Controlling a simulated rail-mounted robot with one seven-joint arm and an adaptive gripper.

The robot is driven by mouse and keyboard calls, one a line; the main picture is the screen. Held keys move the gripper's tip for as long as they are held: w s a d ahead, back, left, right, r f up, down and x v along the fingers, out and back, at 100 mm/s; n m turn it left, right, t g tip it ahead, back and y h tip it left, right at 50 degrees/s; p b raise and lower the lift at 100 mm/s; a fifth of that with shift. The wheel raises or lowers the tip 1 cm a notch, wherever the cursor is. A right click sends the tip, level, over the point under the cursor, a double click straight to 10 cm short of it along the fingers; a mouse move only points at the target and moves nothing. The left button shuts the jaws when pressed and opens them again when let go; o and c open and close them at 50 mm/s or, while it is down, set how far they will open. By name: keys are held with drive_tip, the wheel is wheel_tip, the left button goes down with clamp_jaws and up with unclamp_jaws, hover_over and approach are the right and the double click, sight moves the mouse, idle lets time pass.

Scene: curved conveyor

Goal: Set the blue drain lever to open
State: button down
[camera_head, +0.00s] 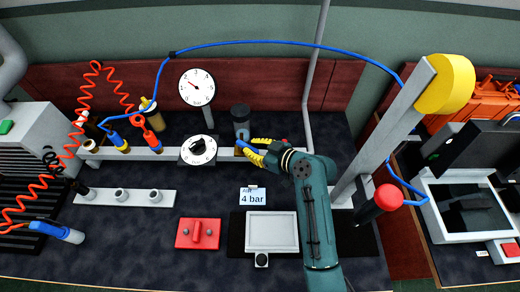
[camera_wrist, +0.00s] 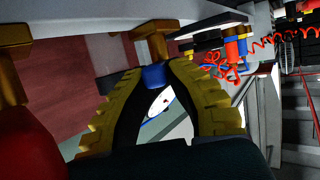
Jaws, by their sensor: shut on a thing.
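The blue drain lever (camera_wrist: 154,76) shows in the wrist view between the tips of my yellow-padded gripper (camera_wrist: 156,78), below a brass fitting (camera_wrist: 154,42). My gripper is shut on the lever, with a gap between the fingers behind the tips. In the head view the gripper (camera_head: 246,147) reaches left to the base of a dark-topped filter bowl (camera_head: 241,118) on the rail. A bit of blue shows at the fingertips there. The lever's exact angle cannot be told.
A selector dial (camera_head: 198,149) and a gauge (camera_head: 197,88) stand left of the bowl. A label reading "4 bar" (camera_head: 253,197), a red switch box (camera_head: 198,233) and a white tray (camera_head: 272,232) lie in front. A grey post (camera_head: 385,130) with a blue hose rises to the right.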

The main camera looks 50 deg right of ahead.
drive_tip(key=shift+a+f, duration=0.15)
drive_tip(key=shift+f, duration=0.05)
drive_tip(key=c, duration=1)
unclamp_jaws()
drive_tip(key=shift+r, duration=0.15)
drive_tip(key=shift+s+r, duration=0.2)
drive_tip(key=shift+s, duration=0.2)
drive_tip(key=v, duration=0.6)
drive_tip(key=shift+s, duration=0.2)
drive_tip(key=shift+r, duration=0.1)
